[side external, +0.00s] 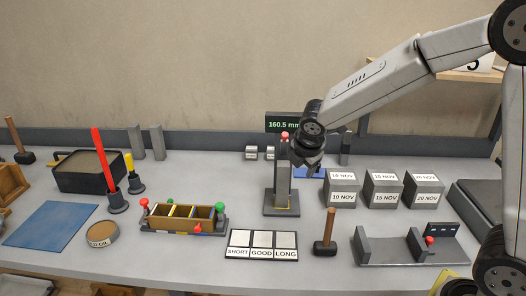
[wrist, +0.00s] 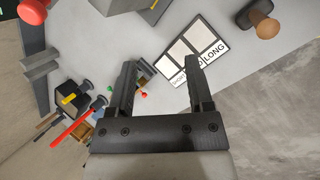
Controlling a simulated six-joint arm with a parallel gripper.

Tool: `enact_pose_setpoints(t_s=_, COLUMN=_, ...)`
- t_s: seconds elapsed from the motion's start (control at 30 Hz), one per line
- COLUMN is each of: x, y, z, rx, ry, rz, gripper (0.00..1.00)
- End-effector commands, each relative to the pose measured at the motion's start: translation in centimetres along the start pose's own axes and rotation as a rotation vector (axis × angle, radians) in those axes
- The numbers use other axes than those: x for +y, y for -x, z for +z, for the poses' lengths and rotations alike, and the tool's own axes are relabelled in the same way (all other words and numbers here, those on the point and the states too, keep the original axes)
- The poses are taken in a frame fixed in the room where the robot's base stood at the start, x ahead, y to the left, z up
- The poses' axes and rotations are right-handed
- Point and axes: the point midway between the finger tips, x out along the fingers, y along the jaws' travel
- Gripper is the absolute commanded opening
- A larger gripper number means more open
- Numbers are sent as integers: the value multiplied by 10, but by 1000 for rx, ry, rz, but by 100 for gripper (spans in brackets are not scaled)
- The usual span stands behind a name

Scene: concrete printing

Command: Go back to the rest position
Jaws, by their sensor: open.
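My gripper (side external: 308,160) hangs in the air above the middle of the table, in front of the grey measuring stand (side external: 281,190) with the red knob. In the wrist view my gripper (wrist: 164,88) shows two dark fingers spread apart with nothing between them. Beyond the fingertips is the table with the SHORT/GOOD/LONG board (wrist: 193,48). The same board (side external: 262,244) lies flat at the front of the table in the side view, and its pads look empty. The lower part of the gripper partly overlaps the stand in the side view.
Three dated grey cubes (side external: 383,190) stand right of the stand. A wooden-handled stamp (side external: 325,238) and a grey fixture (side external: 405,248) are in front of them. A wooden mould (side external: 184,218), a red-handled tool (side external: 104,165) and a black tub (side external: 85,176) are left. A display reading 160.5 mm (side external: 283,124) stands behind.

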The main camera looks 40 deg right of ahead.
Motion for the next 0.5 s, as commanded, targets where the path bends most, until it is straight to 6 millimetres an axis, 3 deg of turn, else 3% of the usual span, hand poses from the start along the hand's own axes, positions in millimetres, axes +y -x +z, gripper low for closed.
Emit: enact_pose_setpoints(t_s=0.5, x=-126, y=-1, z=-37, rx=131, ry=-1078, rz=-245, gripper=66)
